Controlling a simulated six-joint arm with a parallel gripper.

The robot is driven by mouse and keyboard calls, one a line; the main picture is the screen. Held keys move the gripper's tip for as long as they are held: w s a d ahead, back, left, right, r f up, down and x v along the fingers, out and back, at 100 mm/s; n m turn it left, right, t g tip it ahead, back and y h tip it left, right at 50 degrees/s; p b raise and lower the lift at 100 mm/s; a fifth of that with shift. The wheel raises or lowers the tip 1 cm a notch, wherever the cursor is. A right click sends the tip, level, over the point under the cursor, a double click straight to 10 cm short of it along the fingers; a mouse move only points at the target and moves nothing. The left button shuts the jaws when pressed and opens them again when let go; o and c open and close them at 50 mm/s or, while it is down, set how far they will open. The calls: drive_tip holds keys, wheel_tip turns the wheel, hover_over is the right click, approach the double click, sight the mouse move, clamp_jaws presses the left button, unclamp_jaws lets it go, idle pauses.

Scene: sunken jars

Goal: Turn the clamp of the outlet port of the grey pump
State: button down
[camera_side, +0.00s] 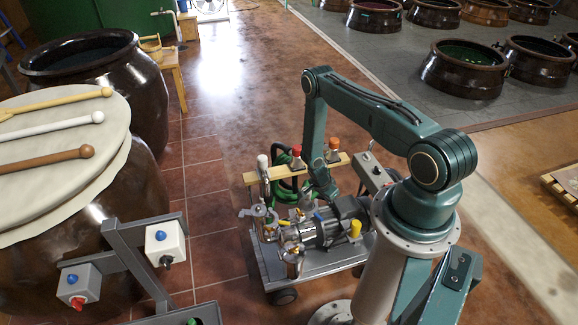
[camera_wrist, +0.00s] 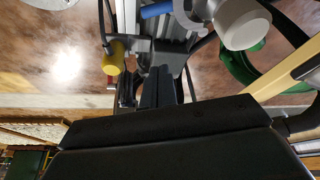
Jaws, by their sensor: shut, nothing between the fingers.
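The grey pump (camera_side: 322,230) sits on a wheeled cart, with its ribbed motor to the right and shiny metal fittings at its left end. Metal pipework (camera_side: 262,214) with what look like clamps rises at that end. I cannot tell for sure which part is the outlet port's clamp. My gripper (camera_side: 328,192) points down just above the pump body, right of these fittings. In the wrist view my gripper (camera_wrist: 162,84) has its dark fingers together, empty, with the ribbed grey motor (camera_wrist: 178,22) beyond them. The clamp is not clearly visible there.
A green hose (camera_side: 283,184) hangs by a wooden bar (camera_side: 250,176) with red- and orange-capped items behind the pump. A yellow part (camera_wrist: 114,58) and a pale round cap (camera_wrist: 243,24) flank my fingers. Large jars stand left.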

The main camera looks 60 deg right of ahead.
sight(316, 215)
wheel_tip(316, 215, down, 8)
drive_tip(key=a, duration=0.1)
drive_tip(key=shift+w, duration=0.2)
idle(0.6)
drive_tip(key=shift+a, duration=0.1)
drive_tip(key=shift+w, duration=0.1)
drive_tip(key=shift+w+a, duration=0.45)
drive_tip(key=shift+w, duration=0.25)
drive_tip(key=shift+w+a, duration=0.45)
drive_tip(key=shift+w, duration=0.2)
drive_tip(key=shift+d, duration=0.1)
